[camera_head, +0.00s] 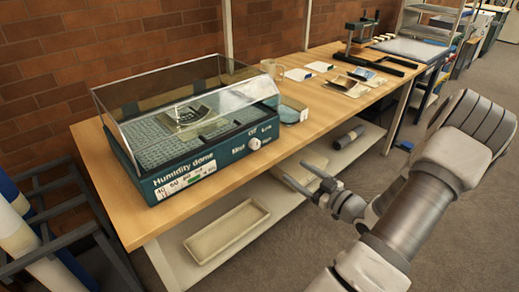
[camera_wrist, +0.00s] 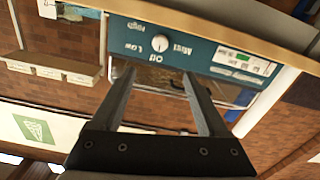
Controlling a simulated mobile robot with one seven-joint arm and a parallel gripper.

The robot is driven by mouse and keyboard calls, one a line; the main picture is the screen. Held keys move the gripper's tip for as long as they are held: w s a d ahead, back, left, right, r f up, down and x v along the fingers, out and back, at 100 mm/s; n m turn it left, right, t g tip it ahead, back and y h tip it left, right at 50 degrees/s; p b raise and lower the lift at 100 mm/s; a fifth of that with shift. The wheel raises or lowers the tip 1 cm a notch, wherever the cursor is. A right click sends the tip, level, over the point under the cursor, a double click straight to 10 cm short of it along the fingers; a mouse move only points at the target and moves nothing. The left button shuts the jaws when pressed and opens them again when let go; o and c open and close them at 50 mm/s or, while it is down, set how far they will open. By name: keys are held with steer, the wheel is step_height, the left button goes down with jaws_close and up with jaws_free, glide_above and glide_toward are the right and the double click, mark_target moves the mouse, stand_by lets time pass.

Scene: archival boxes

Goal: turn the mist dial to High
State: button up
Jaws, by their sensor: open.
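The humidity dome (camera_head: 190,125) is a teal box with a clear lid, standing on the wooden bench. Its white mist dial (camera_head: 254,143) is on the front panel, near the right end. In the wrist view, upside down, the dial (camera_wrist: 159,43) has "Off", "Low" and "High" printed around it and "Mist" beside it. I cannot tell clearly where its pointer stands. My gripper (camera_head: 304,178) is open and empty, in front of the bench, to the right of and lower in the picture than the dial. In the wrist view its fingertips (camera_wrist: 160,73) appear just below the dial, apart from it.
A lower shelf holds a long tray (camera_head: 228,229). A small blue-lidded container (camera_head: 293,112) stands right of the dome. Papers and a press (camera_head: 359,36) are farther along the bench. A rack with rolls (camera_head: 40,225) is at left. The floor before the bench is clear.

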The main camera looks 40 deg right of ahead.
mark_target(257, 145)
steer(key=w, duration=0.5)
steer(key=w+a+b, duration=0.1)
steer(key=w, duration=0.5)
steer(key=w+b, duration=0.1)
steer(key=w, duration=0.5)
steer(key=shift+a, duration=0.2)
jaws_close()
